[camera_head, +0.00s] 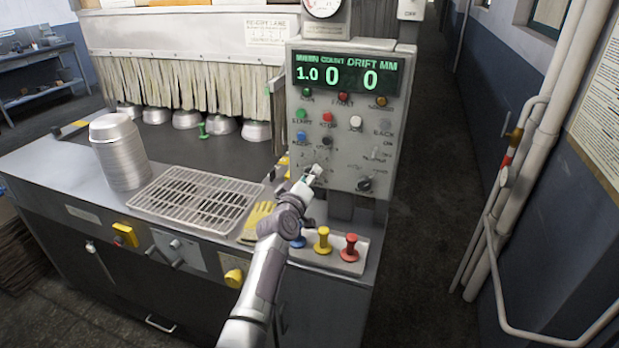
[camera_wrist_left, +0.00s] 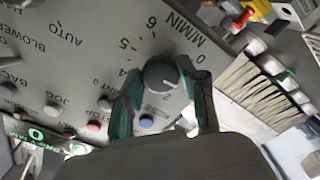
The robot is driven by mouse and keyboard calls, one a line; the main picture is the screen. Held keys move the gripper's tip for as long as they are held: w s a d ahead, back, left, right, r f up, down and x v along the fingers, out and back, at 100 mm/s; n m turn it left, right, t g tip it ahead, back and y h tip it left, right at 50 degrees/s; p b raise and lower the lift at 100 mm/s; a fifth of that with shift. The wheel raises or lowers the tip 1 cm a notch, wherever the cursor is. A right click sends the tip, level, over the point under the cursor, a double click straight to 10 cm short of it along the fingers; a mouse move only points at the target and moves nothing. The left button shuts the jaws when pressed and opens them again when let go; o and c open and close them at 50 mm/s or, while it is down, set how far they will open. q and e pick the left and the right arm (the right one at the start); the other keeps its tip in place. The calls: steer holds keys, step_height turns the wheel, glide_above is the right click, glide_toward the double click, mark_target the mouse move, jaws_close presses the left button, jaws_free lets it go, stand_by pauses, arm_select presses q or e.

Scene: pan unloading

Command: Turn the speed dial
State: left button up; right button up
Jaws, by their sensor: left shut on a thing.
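The grey speed dial (camera_wrist_left: 160,76) is on the panel in the left wrist view, with a scale marked M/MIN around it. The picture is turned over there, and I cannot tell exactly which mark the dial points to. My left gripper (camera_wrist_left: 163,88) is shut on the dial, one finger on each side. In the head view my left gripper (camera_head: 312,175) reaches the lower left of the grey control panel (camera_head: 344,120) and hides the dial. The green display (camera_head: 345,77) on the panel reads 1.0, 0 and 0. My right gripper is not in view.
A second dark knob (camera_head: 365,184) is right of my gripper, with coloured buttons (camera_head: 328,117) above. Blue, yellow and red plungers (camera_head: 323,240) stand below my wrist. A stack of pans (camera_head: 118,150) and a wire rack (camera_head: 195,202) are left. The aisle on the right is clear.

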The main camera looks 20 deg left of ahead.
arm_select(q)
steer(key=shift+n, duration=1.3)
steer(key=o, duration=1.1)
steer(key=shift+o, duration=0.2)
steer(key=shift+r, duration=0.1)
